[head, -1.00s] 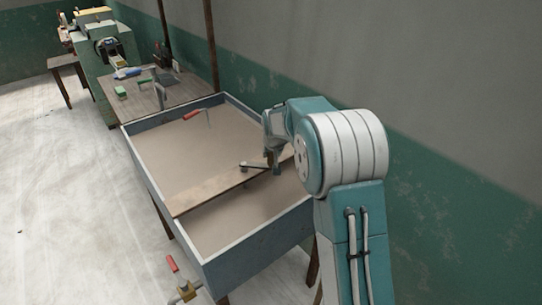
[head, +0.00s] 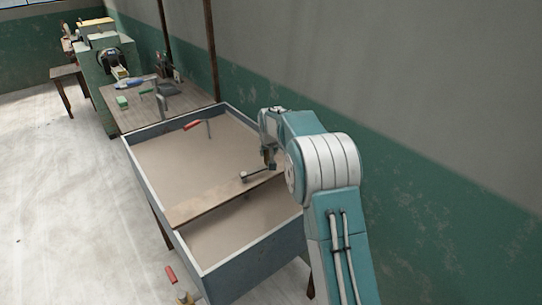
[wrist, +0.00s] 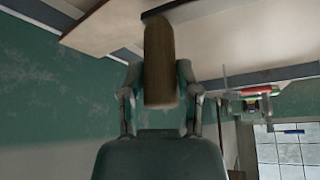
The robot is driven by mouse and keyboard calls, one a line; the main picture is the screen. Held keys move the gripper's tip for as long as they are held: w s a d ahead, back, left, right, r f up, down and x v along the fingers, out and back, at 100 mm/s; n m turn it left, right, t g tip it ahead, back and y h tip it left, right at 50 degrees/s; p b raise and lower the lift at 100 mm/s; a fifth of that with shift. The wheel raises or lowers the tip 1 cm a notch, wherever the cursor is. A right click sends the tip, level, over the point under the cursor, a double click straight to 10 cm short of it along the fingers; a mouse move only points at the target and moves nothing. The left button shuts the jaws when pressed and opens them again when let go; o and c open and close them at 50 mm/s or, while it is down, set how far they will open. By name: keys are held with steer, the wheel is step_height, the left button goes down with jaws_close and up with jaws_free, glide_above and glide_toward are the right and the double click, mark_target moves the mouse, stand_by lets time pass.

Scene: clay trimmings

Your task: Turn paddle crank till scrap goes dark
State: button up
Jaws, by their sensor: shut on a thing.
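A rectangular grey-walled trough (head: 240,264) on legs holds pale tan material (head: 175,170), evenly light in colour. A wooden board (head: 195,210) lies across it. The grey crank arm (head: 256,175) sits above the board and points right and slightly up in the head view. My gripper (head: 268,160) is at the arm's right end. In the wrist view, my gripper (wrist: 160,90) is shut around an upright brown wooden handle (wrist: 160,60), one finger on each side. The paddle below the board is hidden.
A red-handled tool (head: 192,125) is at the trough's far edge and another red-handled item (head: 171,274) is at the near left. A workbench (head: 130,115) with small tools stands behind the trough. A green wall (head: 420,200) is close on the right; the floor (head: 70,200) is clear on the left.

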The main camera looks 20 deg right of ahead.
steer(key=shift+w, duration=0.1)
steer(key=shift+w+a, duration=0.45)
steer(key=shift+w, duration=0.4)
steer(key=shift+w+a, duration=0.45)
steer(key=shift+w, duration=0.4)
steer(key=o, duration=1.1)
step_height(320, 180, up, 9)
